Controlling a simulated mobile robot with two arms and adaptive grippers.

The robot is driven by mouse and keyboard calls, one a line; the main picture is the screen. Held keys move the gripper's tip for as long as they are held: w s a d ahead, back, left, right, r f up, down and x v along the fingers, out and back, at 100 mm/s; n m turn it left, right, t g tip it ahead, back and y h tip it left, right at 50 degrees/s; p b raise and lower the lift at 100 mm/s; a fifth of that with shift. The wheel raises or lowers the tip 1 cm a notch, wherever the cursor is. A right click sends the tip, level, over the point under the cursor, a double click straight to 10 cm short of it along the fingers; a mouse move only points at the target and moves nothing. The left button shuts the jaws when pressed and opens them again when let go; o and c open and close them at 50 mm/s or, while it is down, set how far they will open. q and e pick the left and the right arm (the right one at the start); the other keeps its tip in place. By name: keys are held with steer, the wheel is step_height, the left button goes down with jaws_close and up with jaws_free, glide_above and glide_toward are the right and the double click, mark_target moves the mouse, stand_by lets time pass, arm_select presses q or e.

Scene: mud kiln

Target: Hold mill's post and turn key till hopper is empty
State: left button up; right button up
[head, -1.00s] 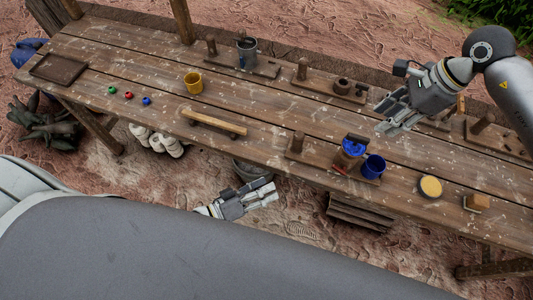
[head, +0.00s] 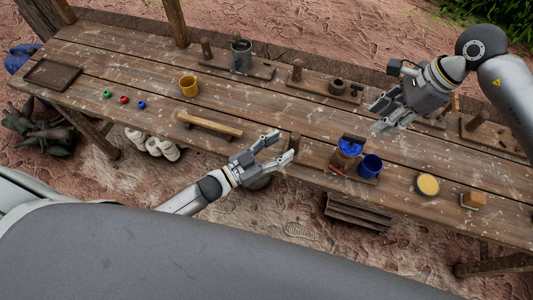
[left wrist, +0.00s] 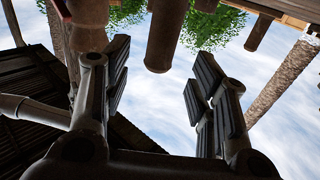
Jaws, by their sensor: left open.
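The mill stands at the table's front edge in the head view: a board with an upright wooden post (head: 295,142) at its left end and a blue hopper (head: 350,148) with a dark top. A small red piece (head: 337,170) lies low in front of the hopper; I cannot tell if it is the key. My left gripper (head: 281,147) is open, its fingers pointing at the post from the left. In the left wrist view a post (left wrist: 165,38) shows beyond and between the open fingers. My right gripper (head: 378,116) looks open and empty above the table.
A blue mug (head: 371,166) is right of the hopper, then a yellow-topped round dish (head: 427,185) and a small wooden block (head: 473,200). A wooden bar (head: 210,124) lies left of my left gripper. Other boards with posts stand along the back.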

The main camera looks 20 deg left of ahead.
mark_target(290, 142)
arm_select(q)
steer(key=x, duration=0.6)
steer(key=shift+a, duration=0.1)
jaws_close()
stand_by(0.6)
